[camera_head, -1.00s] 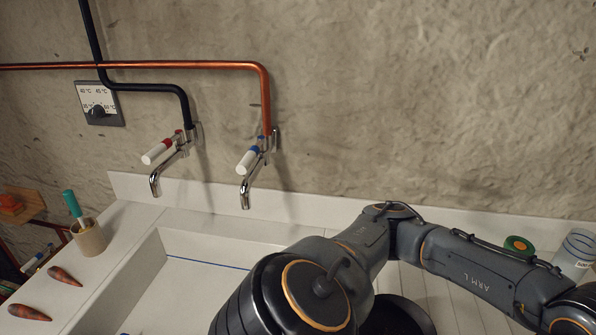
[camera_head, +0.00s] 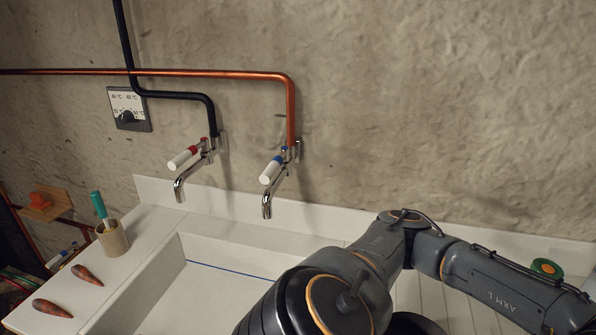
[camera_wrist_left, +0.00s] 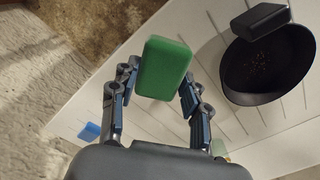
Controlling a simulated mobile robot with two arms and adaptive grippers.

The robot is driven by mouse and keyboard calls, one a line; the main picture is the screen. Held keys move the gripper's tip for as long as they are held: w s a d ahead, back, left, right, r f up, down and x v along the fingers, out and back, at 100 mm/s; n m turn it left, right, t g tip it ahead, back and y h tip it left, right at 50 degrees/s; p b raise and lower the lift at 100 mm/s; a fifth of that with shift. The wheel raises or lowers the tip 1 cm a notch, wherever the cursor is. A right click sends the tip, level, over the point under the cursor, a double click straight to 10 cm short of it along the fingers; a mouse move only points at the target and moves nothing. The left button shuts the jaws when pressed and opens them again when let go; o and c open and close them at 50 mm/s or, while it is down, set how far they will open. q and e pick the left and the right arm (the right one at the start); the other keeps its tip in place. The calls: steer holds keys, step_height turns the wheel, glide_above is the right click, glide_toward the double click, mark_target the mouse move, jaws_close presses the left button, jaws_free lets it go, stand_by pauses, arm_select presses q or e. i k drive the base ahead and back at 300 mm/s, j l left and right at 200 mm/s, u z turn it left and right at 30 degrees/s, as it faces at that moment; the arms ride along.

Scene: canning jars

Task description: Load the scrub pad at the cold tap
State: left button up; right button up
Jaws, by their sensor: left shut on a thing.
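The green scrub pad (camera_wrist_left: 165,62) is held between the fingers of my left gripper (camera_wrist_left: 158,78), as the left wrist view shows. Part of the pad's lower end is hidden between the fingers. In the head view my left arm covers the lower right, and its gripper and the pad do not show there. The cold tap (camera_head: 268,200), with a blue-marked white lever, is on the wall above the sink. The hot tap (camera_head: 181,184), with a red-marked lever, is left of it. My right gripper is not in view.
The sink (camera_head: 178,276) lies below the taps.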

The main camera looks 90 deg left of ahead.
mark_target(269, 173)
steer(key=i+l, duration=0.1)
steer(key=i, duration=0.2)
steer(key=i+l+u, duration=0.1)
steer(key=i, duration=0.25)
steer(key=u, duration=2.4)
